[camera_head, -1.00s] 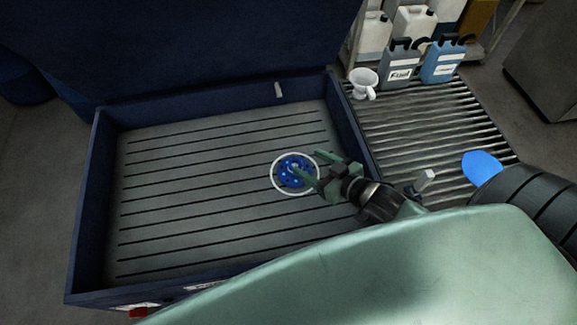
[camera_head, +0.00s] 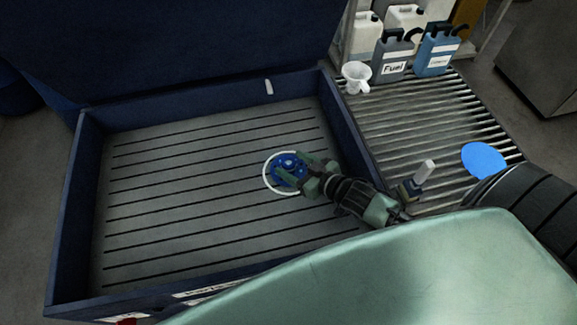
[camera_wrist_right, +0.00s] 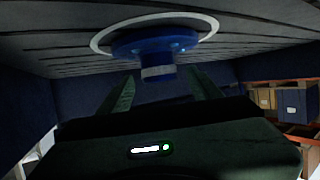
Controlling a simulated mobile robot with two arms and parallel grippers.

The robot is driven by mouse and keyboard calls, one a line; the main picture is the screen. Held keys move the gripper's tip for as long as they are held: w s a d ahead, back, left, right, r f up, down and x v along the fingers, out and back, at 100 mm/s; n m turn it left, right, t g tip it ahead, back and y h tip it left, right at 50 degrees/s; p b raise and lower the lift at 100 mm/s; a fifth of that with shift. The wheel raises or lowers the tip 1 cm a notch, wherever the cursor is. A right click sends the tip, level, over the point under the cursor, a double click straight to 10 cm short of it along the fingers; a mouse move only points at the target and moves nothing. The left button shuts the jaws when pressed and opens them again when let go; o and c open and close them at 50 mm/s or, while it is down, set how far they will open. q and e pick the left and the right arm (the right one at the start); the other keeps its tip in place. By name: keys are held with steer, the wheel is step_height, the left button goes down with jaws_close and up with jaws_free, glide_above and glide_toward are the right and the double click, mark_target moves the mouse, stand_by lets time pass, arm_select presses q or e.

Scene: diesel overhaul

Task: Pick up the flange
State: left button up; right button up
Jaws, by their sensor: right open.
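The blue flange (camera_head: 287,168) is a round disc with small holes. It lies on the slatted floor of the dark blue bin, inside a white ring marking (camera_head: 266,180). In the right wrist view the flange (camera_wrist_right: 153,48) has a short hub pointing toward the gripper. My right gripper (camera_head: 303,174) is at the flange's right side in the head view, with its fingers overlapping it. In the right wrist view the gripper (camera_wrist_right: 160,85) is open, with its fingertips on either side of the hub; I cannot tell whether they touch it. My left gripper is not in view.
The bin (camera_head: 86,200) has raised walls around a mostly empty slatted floor. A ribbed shelf (camera_head: 425,120) right of it holds a white funnel (camera_head: 356,78), a fuel can (camera_head: 393,62) and a blue jug (camera_head: 437,52). A blue disc (camera_head: 483,158) shows at right.

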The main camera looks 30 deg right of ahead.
steer(key=shift+x, duration=1.15)
jaws_close()
steer(key=shift+r, duration=0.1)
